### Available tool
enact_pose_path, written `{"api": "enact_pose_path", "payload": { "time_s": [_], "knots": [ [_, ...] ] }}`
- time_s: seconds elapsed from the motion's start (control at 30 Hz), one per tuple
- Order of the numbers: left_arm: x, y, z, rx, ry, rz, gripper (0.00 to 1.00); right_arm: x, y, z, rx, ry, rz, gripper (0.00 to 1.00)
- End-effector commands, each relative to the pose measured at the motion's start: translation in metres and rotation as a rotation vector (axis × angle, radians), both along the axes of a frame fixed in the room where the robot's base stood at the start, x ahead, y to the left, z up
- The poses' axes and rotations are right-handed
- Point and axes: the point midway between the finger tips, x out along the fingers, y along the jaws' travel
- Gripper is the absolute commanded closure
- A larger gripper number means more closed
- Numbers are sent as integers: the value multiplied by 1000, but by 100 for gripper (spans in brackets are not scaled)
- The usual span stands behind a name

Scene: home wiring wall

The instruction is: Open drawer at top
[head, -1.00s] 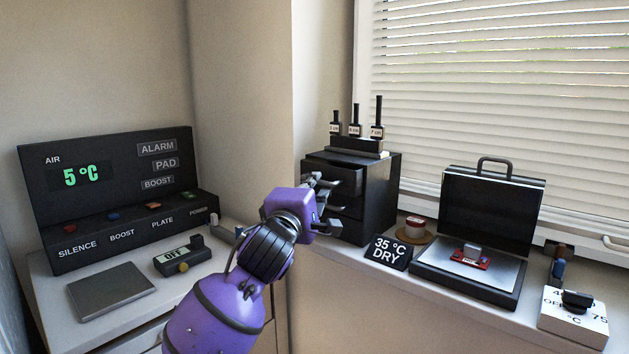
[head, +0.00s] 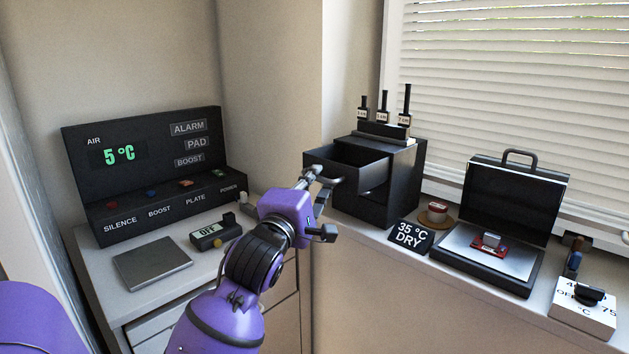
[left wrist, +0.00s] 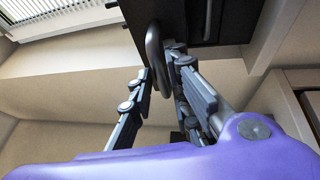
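The black drawer cabinet (head: 400,175) stands on the ledge near the window. Its top drawer (head: 345,172) is pulled well out toward me, and its hollow inside shows. My left gripper (head: 312,175) is at the drawer's front. In the left wrist view, the curved handle (left wrist: 153,42) runs between the two fingertips of the left gripper (left wrist: 159,75), which close in on both sides of it. Part of the handle is hidden by the fingers. My right gripper is not in view.
Small black bottles (head: 383,107) stand on the cabinet. A 35 °C DRY sign (head: 412,236), a round tin (head: 437,211) and an open black case (head: 490,255) are to its right. A control panel (head: 145,170) and grey plate (head: 152,263) are at left.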

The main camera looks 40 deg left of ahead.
Motion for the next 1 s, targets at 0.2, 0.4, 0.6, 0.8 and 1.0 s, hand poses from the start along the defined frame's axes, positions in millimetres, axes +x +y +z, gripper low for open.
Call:
{"api": "enact_pose_path", "payload": {
  "time_s": [0.2, 0.4, 0.6, 0.8, 1.0],
  "knots": [
    [-3, -1, -1, -2, 0, 0, 83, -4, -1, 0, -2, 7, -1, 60],
    [-30, -10, -7, -3, 1, -1, 83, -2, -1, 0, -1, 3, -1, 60],
    [-59, -20, -11, -3, 0, -1, 83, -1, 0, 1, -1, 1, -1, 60],
    [-70, -23, -13, 0, 0, 0, 83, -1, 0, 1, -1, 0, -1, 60],
    [-70, -23, -13, 0, 0, 0, 83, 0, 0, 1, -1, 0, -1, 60]
  ]
}}
